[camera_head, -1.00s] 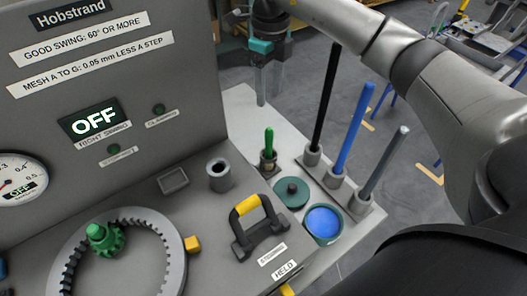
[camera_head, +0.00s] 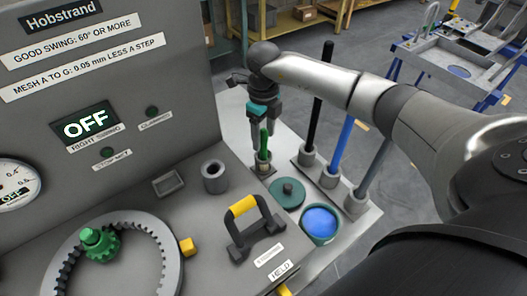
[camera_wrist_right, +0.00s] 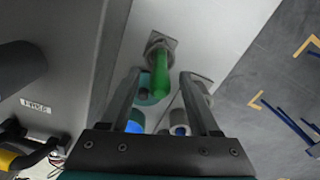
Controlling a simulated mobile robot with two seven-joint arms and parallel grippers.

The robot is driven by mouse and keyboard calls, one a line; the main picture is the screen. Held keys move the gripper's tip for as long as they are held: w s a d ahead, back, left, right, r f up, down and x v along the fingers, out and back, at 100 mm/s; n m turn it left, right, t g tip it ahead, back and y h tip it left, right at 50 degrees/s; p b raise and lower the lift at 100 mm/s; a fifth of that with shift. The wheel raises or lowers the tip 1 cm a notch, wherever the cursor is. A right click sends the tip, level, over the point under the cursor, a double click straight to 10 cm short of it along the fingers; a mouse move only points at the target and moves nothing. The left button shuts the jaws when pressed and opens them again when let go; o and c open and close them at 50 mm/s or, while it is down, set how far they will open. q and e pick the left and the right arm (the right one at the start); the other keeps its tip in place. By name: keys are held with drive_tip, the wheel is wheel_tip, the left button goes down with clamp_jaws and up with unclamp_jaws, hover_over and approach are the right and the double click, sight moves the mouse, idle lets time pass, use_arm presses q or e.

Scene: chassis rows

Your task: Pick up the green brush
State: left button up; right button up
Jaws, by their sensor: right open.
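The green brush (camera_head: 264,142) stands upright in a small holder (camera_head: 263,164) on the bench, with its green handle up. It also shows in the right wrist view (camera_wrist_right: 160,76), between the two fingers. My right gripper (camera_head: 264,138) is open and points down over the brush, with its fingers beside the top of the handle. In the right wrist view the fingers (camera_wrist_right: 160,85) stand apart on either side of the handle; I cannot tell whether either touches it. My left gripper does not show.
Black (camera_head: 318,104), blue (camera_head: 342,144) and grey (camera_head: 373,168) rods stand upright in holders to the right. A green lid (camera_head: 287,193) and a blue-filled pot (camera_head: 320,222) are in front. A yellow-and-black handle (camera_head: 245,210) and grey panel (camera_head: 110,90) lie left.

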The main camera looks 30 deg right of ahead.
drive_tip(key=shift+f, duration=0.6)
clamp_jaws()
